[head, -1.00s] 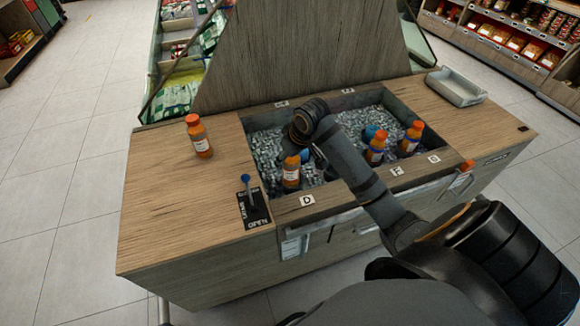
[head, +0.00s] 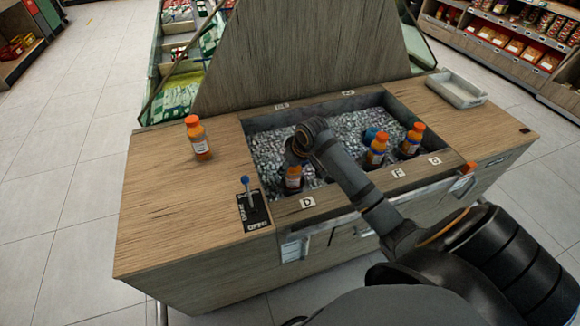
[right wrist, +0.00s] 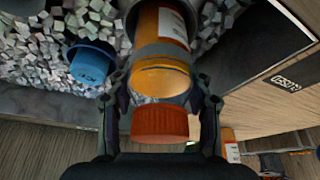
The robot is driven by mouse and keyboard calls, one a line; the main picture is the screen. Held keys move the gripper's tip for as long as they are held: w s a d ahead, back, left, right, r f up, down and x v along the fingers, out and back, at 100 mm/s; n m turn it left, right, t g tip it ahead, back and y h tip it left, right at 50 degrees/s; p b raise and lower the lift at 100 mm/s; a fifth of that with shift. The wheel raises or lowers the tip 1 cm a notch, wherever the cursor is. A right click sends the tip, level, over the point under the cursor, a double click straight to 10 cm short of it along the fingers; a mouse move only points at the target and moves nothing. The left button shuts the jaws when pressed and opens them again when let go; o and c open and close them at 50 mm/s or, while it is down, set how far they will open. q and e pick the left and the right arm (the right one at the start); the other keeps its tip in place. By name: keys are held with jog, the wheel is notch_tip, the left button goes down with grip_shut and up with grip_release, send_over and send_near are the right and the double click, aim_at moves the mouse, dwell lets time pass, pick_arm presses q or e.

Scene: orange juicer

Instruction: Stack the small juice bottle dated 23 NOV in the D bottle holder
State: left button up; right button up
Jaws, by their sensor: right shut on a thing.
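My right gripper (head: 296,158) is shut on a small orange juice bottle (head: 292,182) with an orange cap. The bottle is at the front left of the ice bin, just behind the D label (head: 307,202). In the right wrist view my right gripper (right wrist: 160,100) has a finger on each side of the bottle (right wrist: 163,83), near its cap (right wrist: 160,124). A dark grey ring (right wrist: 148,48), perhaps the D holder, surrounds the bottle beyond the fingers. Its seating depth is unclear. The date is unreadable. My left gripper is out of view.
Two orange-capped bottles (head: 376,150) (head: 411,140) stand at the bin's right, near the F and G labels. Another bottle (head: 198,138) stands on the left counter, behind a blue-knobbed lever (head: 248,190). A blue cup-like object (right wrist: 91,65) lies on the ice. A grey tray (head: 456,90) sits at right.

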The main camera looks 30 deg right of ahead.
jog(key=shift+f, duration=0.15)
jog(key=o, duration=1.4)
jog(key=p+v, duration=0.2)
jog(key=v, duration=1)
jog(key=shift+r, duration=0.3)
